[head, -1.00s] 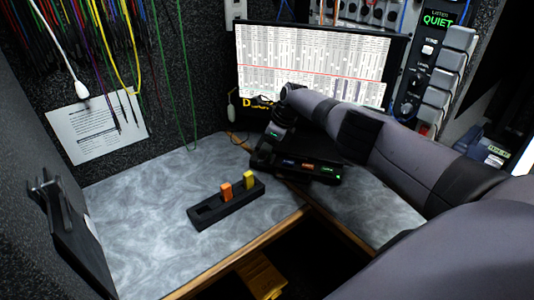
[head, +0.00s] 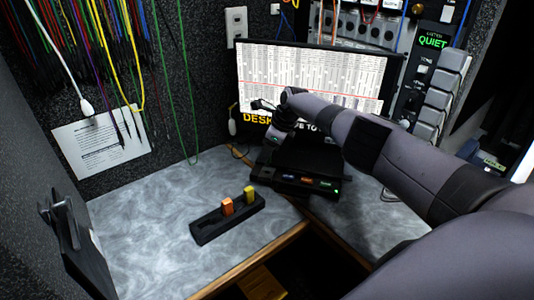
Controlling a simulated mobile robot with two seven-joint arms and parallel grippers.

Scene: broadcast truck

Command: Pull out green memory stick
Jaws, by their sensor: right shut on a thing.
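My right gripper (head: 269,153) is over the left end of a black device (head: 300,163) at the back of the desk. It is shut on the green memory stick, which its fingers and wrist hide almost wholly. The device's front face shows small blue, orange and green marks in a row. I cannot tell whether the stick still touches the device. My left gripper (head: 48,200) is at the left edge, empty and apparently open, far from the device.
A black slotted holder (head: 240,221) stands on the grey desk with an orange stick (head: 227,206) and a yellow stick (head: 249,196) upright in it. A monitor (head: 320,80) stands behind the device. Cables hang at the upper left. The desk left of the holder is clear.

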